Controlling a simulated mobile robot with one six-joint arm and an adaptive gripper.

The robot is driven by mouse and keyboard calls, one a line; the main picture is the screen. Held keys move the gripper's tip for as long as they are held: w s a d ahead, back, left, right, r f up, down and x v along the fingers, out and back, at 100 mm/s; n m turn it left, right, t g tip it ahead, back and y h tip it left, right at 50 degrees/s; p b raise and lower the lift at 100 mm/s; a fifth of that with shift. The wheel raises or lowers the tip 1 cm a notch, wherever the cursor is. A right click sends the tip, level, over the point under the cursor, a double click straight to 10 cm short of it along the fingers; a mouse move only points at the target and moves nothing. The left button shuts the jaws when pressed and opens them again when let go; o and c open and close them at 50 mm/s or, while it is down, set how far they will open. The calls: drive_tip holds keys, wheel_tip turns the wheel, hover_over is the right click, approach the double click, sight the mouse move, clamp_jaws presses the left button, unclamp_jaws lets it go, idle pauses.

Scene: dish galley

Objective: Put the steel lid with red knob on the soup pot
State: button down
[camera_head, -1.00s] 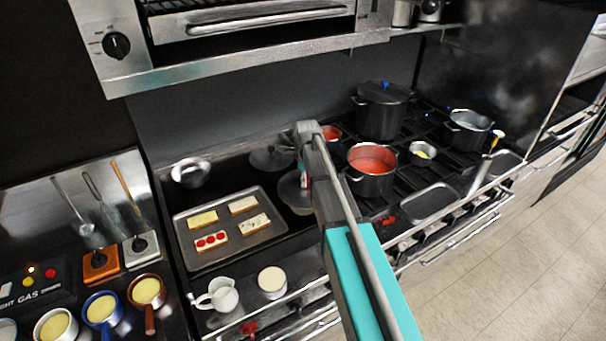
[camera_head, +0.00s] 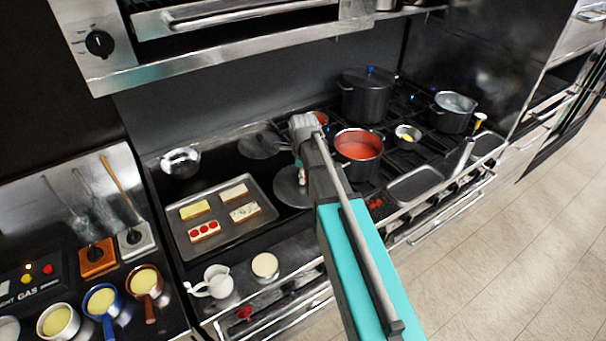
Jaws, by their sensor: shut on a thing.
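I cannot tell whether the lid is clear of the surface. The soup pot (camera_head: 359,158) is a steel pot of red soup, open at the top, standing on the burners right of my gripper.
A second lid (camera_head: 259,143) lies behind, and a shiny round vessel (camera_head: 180,161) stands left. The tray (camera_head: 184,238) holds several toasts. A dark lidded pot (camera_head: 364,103), a small pan (camera_head: 406,141) and another pot (camera_head: 451,117) stand around the soup pot.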

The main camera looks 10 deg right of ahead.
idle(0.3)
wheel_tip(320, 180, down, 7)
drive_tip(key=b, duration=0.6)
drive_tip(key=shift+b, duration=0.4)
drive_tip(key=shift+s+r, duration=0.1)
drive_tip(key=shift+s, duration=0.05)
